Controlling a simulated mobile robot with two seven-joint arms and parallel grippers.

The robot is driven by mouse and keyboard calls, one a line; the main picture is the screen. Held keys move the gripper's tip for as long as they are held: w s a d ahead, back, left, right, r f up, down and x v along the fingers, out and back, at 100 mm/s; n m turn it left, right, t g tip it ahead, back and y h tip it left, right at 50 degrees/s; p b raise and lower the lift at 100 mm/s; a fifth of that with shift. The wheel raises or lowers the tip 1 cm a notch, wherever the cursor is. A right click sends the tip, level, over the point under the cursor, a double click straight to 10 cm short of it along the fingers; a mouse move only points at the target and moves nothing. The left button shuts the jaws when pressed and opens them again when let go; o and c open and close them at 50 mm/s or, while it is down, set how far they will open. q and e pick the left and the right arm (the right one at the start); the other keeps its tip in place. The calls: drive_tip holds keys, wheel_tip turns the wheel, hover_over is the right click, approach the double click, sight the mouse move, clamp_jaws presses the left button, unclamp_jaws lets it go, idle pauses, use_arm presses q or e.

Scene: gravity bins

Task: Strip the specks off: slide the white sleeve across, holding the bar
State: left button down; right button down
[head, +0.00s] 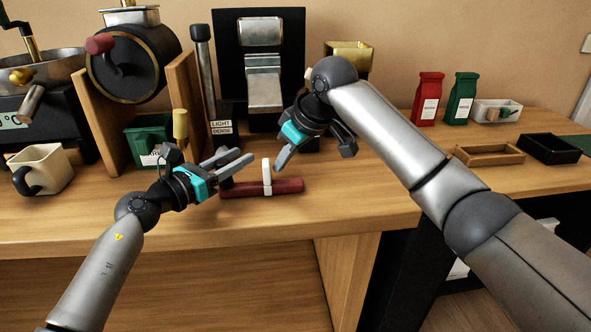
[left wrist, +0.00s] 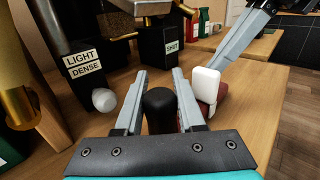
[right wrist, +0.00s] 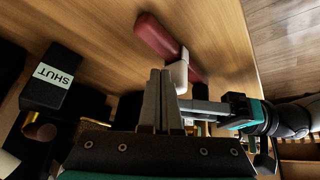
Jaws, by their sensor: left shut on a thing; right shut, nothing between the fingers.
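A dark red bar (head: 290,186) lies on the wooden bench. A white sleeve (head: 267,177) sits around it near the middle and stands up above it; it also shows in the left wrist view (left wrist: 205,84) and the right wrist view (right wrist: 180,73). My left gripper (head: 238,165) is shut on the bar's black knob (left wrist: 160,108) at its left end. My right gripper (head: 280,166) is shut and empty, its tips just right of the sleeve in the head view. I cannot tell whether the tips touch the sleeve. No specks can be made out.
Behind stand a LIGHT/DENSE block (head: 221,128) and a metal chute (head: 264,85). A green bin (head: 148,140) and a cream mug (head: 42,168) are left. Red (head: 428,100) and green (head: 461,98) bags and trays (head: 489,154) are right. Bench in front of the bar is clear.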

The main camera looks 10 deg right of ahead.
use_arm(q)
drive_tip(key=shift+f, duration=0.3)
use_arm(e)
drive_tip(key=shift+r, duration=1)
drive_tip(key=r, duration=0.1)
drive_tip(key=d+r, duration=0.1)
drive_tip(key=r, duration=0.1)
drive_tip(key=shift+r, duration=0.25)
use_arm(q)
drive_tip(key=shift+c, duration=2.2)
unclamp_jaws()
drive_tip(key=shift+r, duration=0.25)
drive_tip(key=shift+o, duration=0.3)
drive_tip(key=o, duration=0.4)
drive_tip(key=shift+r, duration=0.15)
use_arm(e)
drive_tip(key=shift+r, duration=0.15)
